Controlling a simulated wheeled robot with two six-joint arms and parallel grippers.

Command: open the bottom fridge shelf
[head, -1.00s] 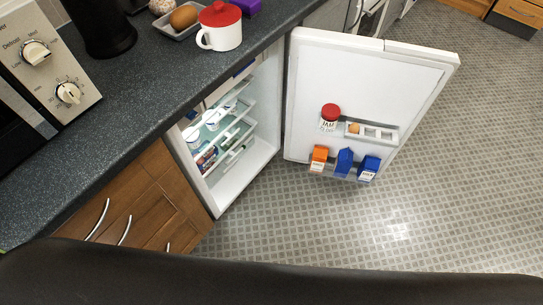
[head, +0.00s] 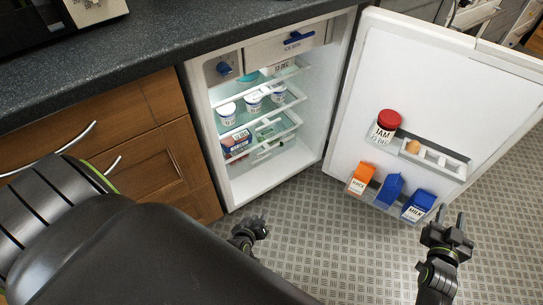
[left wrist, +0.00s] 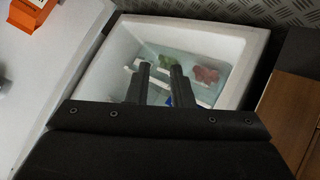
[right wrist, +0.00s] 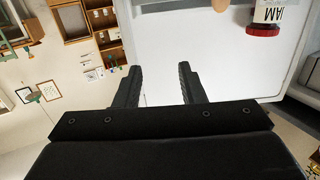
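The fridge (head: 230,190) stands open under the counter, its door (head: 400,85) swung out to the right. Its bottom shelf (head: 292,124) is a pale glass panel with a white edge, sitting inside the fridge above the bare floor of the compartment. A dark red and blue package (head: 236,143) rests on it. My left gripper (head: 262,226) is low in front of the fridge opening, apart from the shelf. Its fingers (left wrist: 160,75) are apart and empty, pointing toward the fridge interior. My right gripper (head: 458,222) is open and empty near the door's lower right side.
White cups (head: 253,101) stand on the shelf above. The door racks hold a jam jar (head: 386,125), an orange carton (head: 361,178) and blue cartons (head: 390,188). Wooden cabinets (head: 150,160) are left of the fridge.

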